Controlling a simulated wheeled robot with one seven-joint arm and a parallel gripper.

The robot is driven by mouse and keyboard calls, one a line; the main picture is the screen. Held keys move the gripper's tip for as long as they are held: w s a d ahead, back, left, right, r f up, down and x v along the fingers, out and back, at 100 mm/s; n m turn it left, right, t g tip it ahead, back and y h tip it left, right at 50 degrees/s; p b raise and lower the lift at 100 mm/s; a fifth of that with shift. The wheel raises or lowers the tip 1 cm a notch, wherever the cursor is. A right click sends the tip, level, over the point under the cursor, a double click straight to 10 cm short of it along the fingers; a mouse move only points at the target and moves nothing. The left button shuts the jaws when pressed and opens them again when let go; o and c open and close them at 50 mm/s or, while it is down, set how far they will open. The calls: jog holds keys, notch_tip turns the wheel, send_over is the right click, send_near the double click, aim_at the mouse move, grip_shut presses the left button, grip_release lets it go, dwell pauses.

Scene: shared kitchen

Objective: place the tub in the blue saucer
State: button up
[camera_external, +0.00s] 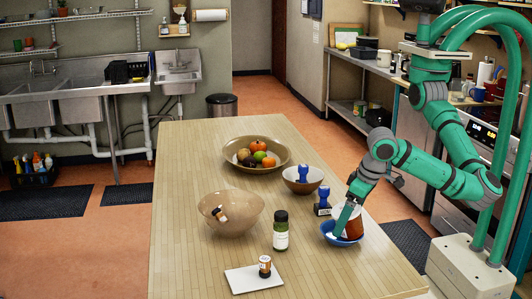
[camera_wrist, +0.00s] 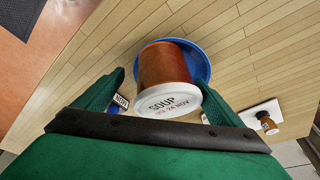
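The tub is a brown cylinder with a white lid marked SOUP. It shows in the wrist view (camera_wrist: 165,65) and, partly hidden by my gripper, in the external view (camera_external: 355,225). The blue saucer (camera_wrist: 206,68) shows beneath and behind it, and in the external view its rim (camera_external: 326,229) curves around the tub's base. The tub is at the saucer; whether its base fully rests on it is hidden. My gripper (camera_wrist: 158,77) has its fingers apart on either side of the tub, with a visible gap at the left finger.
A blue stamp (camera_external: 322,206) stands close behind the saucer. A brown bowl (camera_external: 302,184) holds another stamp. A green bottle (camera_external: 281,232), a tan bowl (camera_external: 238,222), a fruit bowl (camera_external: 236,155) and a white board (camera_external: 247,283) with a small jar share the table. The front right is clear.

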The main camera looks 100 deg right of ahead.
jog(key=shift+r, duration=0.1)
dwell(0.4)
jog(key=shift+r, duration=0.5)
jog(key=v, duration=1.2)
jog(key=shift+d, duration=0.1)
jog(key=shift+s, duration=0.1)
